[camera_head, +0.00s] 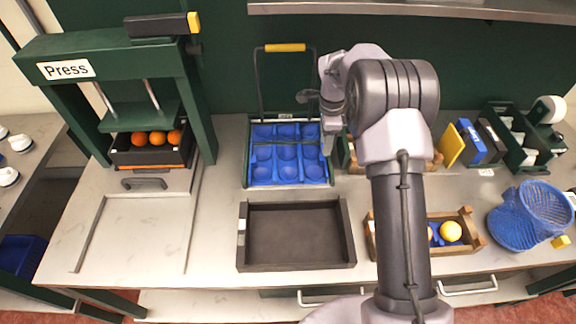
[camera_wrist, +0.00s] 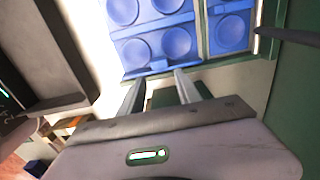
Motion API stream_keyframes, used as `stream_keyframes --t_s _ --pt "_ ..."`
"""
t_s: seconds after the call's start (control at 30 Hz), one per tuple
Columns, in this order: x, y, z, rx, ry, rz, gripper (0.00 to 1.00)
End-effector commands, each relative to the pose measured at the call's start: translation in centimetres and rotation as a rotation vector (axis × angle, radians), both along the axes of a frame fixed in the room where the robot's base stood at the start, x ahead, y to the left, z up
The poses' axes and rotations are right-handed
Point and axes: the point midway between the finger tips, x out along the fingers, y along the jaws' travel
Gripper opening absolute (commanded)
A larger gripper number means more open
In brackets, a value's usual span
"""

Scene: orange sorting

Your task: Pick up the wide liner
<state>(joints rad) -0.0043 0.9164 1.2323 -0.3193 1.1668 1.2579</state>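The wide liner (camera_head: 287,162) is a blue moulded sheet with round cups, lying in the front part of a green carrier (camera_head: 246,170) with a tall handle. It also fills the upper middle of the wrist view (camera_wrist: 150,30). A narrower blue liner (camera_head: 286,131) lies behind it, across a divider, and shows at the right in the wrist view (camera_wrist: 231,32). My gripper (camera_head: 328,148) is at the carrier's right side. In the wrist view its two fingers (camera_wrist: 159,78) are apart and point at the wide liner's near edge. Nothing shows between them; contact cannot be told.
An empty dark tray (camera_head: 296,266) stands in front of the carrier. The carrier's handle (camera_head: 285,48) rises behind. The press (camera_head: 110,70), holding oranges (camera_head: 157,138), stands left.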

Motion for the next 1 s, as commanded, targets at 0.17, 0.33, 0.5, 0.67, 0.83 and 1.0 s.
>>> stream_keyframes --t_s 0.17,0.33,0.5,0.67,0.83,1.0 --pt "0.0 0.0 -1.7 0.000 0.000 0.001 0.40" --pt "0.0 0.1 -5.1 0.001 0.001 0.002 0.40" --pt "0.1 0.1 -6.0 0.000 -0.002 0.001 0.40" --pt "0.1 0.1 -5.9 0.000 -0.002 0.001 0.26" --pt "0.1 0.1 -5.9 0.000 -0.002 0.001 0.00" --pt "0.1 0.1 -5.9 0.000 -0.002 0.001 0.00"
